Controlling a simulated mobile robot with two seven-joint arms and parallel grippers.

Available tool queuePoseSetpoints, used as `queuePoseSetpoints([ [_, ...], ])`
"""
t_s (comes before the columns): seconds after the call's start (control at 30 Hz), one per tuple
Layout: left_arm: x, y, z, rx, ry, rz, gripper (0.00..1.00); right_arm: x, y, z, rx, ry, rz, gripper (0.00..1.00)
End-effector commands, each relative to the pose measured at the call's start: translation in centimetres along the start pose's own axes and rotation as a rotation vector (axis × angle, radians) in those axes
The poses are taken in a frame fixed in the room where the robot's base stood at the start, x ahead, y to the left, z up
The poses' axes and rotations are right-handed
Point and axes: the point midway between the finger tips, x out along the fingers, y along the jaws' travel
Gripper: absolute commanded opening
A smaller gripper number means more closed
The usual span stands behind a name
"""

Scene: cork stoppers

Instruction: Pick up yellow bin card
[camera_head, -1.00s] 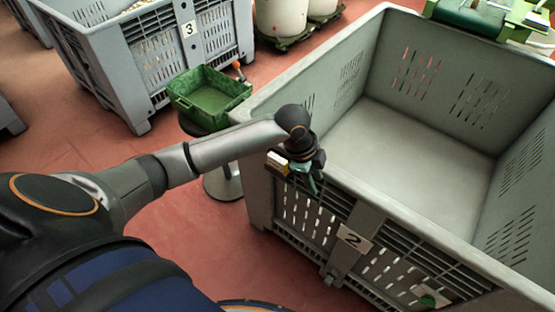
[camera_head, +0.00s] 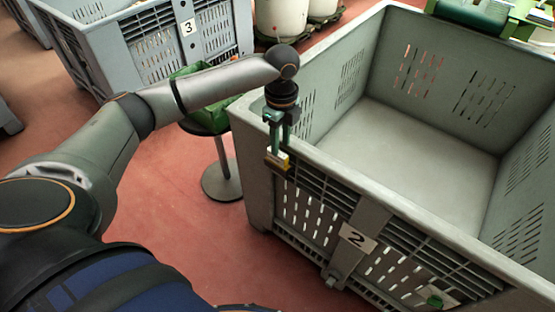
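The yellow bin card (camera_head: 277,161) is a small yellow and white piece at the outside of the grey bin's near wall, close to its left corner. My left gripper (camera_head: 278,146) points down directly above the card. Its green fingers stand apart, and their tips reach about the card's top edge. Whether they touch the card is too small to tell. My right gripper is not in view.
The large grey bin (camera_head: 345,180) with label 2 (camera_head: 356,238) is empty inside. A green tray (camera_head: 205,118) on a round-based stool (camera_head: 222,180) is partly hidden behind my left arm. Another grey bin (camera_head: 122,60) with label 3 stands behind. Red floor is clear at the left.

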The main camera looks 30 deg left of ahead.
Motion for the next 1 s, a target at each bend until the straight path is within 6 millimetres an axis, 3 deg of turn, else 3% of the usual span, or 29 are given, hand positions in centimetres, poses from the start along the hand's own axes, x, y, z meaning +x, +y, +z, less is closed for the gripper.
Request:
queuePoseSetpoints([
  [0.17, 1.5, -0.1, 0.1, -0.001, -0.001, 0.0, 0.4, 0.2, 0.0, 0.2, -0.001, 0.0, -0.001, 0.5],
  [0.4, 5.0, -0.2, 0.4, 0.0, 0.0, 0.0, 0.4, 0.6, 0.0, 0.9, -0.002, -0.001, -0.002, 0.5],
  [0.73, 5.7, -0.2, 0.4, 0.0, 0.0, -0.003, 0.4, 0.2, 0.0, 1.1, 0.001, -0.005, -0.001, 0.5],
  [1.0, 5.6, -0.2, 0.4, 0.0, 0.0, -0.003, 0.11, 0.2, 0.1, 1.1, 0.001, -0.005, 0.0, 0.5],
])
